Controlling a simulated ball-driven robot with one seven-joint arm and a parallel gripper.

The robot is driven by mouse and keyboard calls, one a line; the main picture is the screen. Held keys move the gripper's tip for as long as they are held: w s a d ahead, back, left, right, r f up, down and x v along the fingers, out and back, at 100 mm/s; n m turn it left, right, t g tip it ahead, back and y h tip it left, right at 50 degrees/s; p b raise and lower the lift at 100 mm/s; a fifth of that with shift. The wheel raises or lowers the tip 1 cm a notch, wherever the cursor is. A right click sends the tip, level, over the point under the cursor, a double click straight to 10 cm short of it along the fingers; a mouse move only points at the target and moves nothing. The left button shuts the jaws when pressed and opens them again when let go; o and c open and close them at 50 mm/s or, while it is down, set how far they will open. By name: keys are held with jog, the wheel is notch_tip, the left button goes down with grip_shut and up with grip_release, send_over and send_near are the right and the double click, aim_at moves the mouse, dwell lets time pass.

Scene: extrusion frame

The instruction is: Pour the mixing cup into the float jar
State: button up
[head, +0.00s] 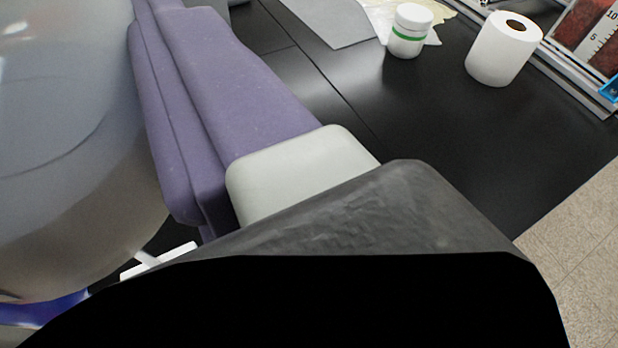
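A purple finger-like part, which looks like part of my gripper (225,95), runs from a pale grey block up to the top edge. Only this side shows, so I cannot tell how far it is open. A large, smooth grey rounded body (70,130) fills the left side, very close to the camera and beside the purple part. It may be the mixing cup, but its rim and contents are out of view. A small white jar (409,32) with a green band stands upright on the black surface at the top. I cannot tell whether it is the float jar.
A white paper roll (502,50) stands right of the white jar on the black table (440,120). A grey sheet (328,18) and pale crumpled paper lie at the top. A metal rail (575,80) and a scale marking are at the upper right. Tiled floor (580,240) lies beyond the edge.

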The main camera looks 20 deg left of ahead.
aim_at(150, 225)
jog(key=shift+w+d+f+m+g+b, duration=0.2)
jog(key=shift+f+b, duration=0.3)
jog(key=shift+b, duration=0.45)
jog(key=shift+w+a+f+m+b, duration=0.1)
jog(key=shift+f+m+b, duration=0.15)
jog(key=shift+f+b, duration=0.5)
jog(key=shift+w+d+f+m+g+b, duration=0.15)
jog(key=shift+f+m+b, duration=0.1)
jog(key=shift+b, duration=0.9)
notch_tip(150, 225, down, 2)
jog(key=b, duration=0.6)
jog(key=shift+w+d+f+m+b, duration=0.1)
jog(key=shift+f+m+b, duration=0.05)
jog(key=shift+m+b, duration=0.2)
jog(key=shift+w+d+f+m+g+y+p, duration=0.25)
jog(key=shift+w+m+p, duration=0.25)
jog(key=shift+m+p, duration=0.6)
jog(key=shift+w+d+f+m+g+y+p, duration=0.15)
jog(key=shift+w+d+m+g+p, duration=0.25)
jog(key=shift+m+p, duration=0.75)
jog(key=shift+w+d+f+m+g+y+p, duration=0.25)
jog(key=shift+w+m+p, duration=0.35)
jog(key=shift+m+p, duration=0.5)
jog(key=shift+r, duration=0.1)
jog(key=shift+f+m+g+p, duration=0.25)
jog(key=shift+f+m+p, duration=0.15)
jog(key=shift+m, duration=0.2)
jog(key=shift+w+d+r+m+y+p, duration=0.1)
jog(key=shift+w+r+m+y+p, duration=0.15)
jog(key=shift+r+m+p, duration=0.35)
